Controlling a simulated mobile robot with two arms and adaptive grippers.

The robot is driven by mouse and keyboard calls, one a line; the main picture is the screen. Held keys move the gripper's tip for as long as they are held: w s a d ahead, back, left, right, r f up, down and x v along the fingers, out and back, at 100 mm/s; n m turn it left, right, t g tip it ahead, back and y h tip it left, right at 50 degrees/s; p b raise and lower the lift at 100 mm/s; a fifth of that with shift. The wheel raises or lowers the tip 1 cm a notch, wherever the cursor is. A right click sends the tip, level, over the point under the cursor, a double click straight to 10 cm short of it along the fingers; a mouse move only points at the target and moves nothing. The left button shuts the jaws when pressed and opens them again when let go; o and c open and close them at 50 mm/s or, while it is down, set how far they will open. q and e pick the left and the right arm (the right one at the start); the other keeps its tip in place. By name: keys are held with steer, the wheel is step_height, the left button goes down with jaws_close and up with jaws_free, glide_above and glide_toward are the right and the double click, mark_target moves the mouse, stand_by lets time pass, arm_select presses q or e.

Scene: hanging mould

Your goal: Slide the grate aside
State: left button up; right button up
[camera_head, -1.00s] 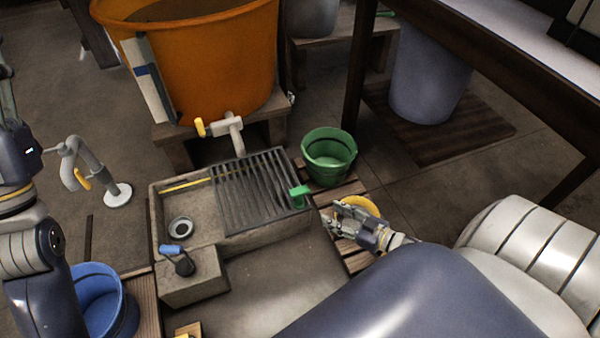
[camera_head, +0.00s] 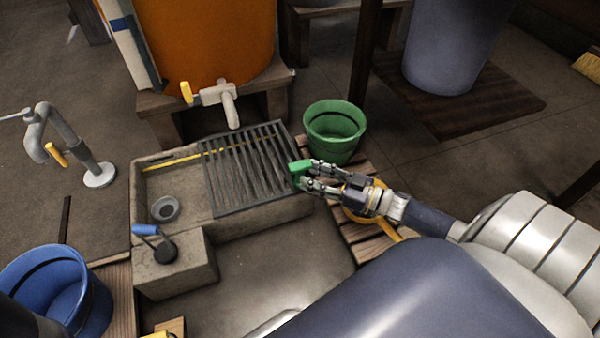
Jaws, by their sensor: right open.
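The dark slatted grate (camera_head: 245,166) lies over the right part of the grey stone basin (camera_head: 180,235). A green handle (camera_head: 298,169) sits at the grate's right edge. My right gripper (camera_head: 304,175) is open, with its fingers on either side of the green handle or very close to it. Whether the fingers touch the handle cannot be told. My left gripper is out of view.
A green bucket (camera_head: 335,128) stands on wooden slats just behind my right gripper. An orange tub (camera_head: 190,50) with a tap (camera_head: 215,95) stands behind the basin. A grey pipe (camera_head: 72,140) and blue bucket (camera_head: 50,290) are at left. A blue-handled crank (camera_head: 155,242) stands at the basin's front corner.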

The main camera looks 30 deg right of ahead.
mark_target(300, 171)
steer(key=shift+b+x, duration=0.75)
steer(key=shift+x, duration=1.45)
steer(key=shift+c, duration=0.5)
jaws_close()
